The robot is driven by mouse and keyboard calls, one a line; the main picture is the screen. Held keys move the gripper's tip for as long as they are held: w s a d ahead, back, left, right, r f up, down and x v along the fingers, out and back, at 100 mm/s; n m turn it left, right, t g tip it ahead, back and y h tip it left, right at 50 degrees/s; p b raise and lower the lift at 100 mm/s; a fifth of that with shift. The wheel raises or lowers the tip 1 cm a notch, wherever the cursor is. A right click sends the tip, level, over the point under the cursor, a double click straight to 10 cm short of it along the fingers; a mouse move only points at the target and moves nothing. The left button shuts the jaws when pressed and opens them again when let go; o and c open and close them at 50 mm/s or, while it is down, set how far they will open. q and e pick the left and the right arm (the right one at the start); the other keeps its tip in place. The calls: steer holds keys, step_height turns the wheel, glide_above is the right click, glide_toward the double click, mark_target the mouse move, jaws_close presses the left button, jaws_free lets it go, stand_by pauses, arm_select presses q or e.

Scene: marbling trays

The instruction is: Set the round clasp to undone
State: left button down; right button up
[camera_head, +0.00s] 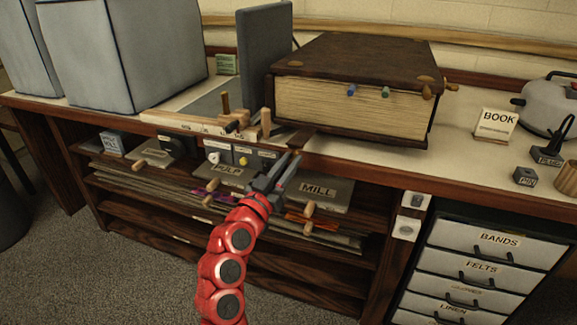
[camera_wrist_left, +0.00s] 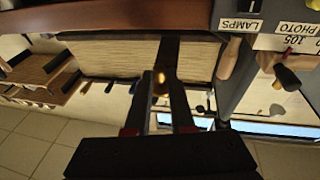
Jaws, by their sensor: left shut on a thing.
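My left gripper (camera_head: 285,164) reaches up from below to the bench's front edge, in front of the big brown book (camera_head: 352,60). The left wrist view shows its dark fingers (camera_wrist_left: 166,80) close together, shut on a small, round, brass-coloured piece (camera_wrist_left: 160,84). This looks like the round clasp, but the fingers hide most of it, and whether it is done up or undone cannot be told. The book's pale page block (camera_wrist_left: 125,55) shows behind the fingers. A dark tab (camera_head: 301,138) sticks out at the book's lower front left, just above the gripper. My right gripper is not in view.
Blue (camera_head: 351,90) and green (camera_head: 385,92) pegs stick out of the book's front. Wooden pegs (camera_head: 266,122) and a labelled switch panel (camera_head: 240,158) lie left of the gripper. The open shelf (camera_head: 150,210) is below, and drawers (camera_head: 480,265) stand at the right.

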arm_select(q)
steer(key=c, duration=0.8)
jaws_free()
steer(key=shift+w+d+f, duration=0.1)
steer(key=shift+o, duration=0.2)
steer(key=p+v, duration=0.4)
steer(key=v, duration=1.3)
steer(key=shift+s, duration=0.2)
steer(key=shift+f, duration=0.1)
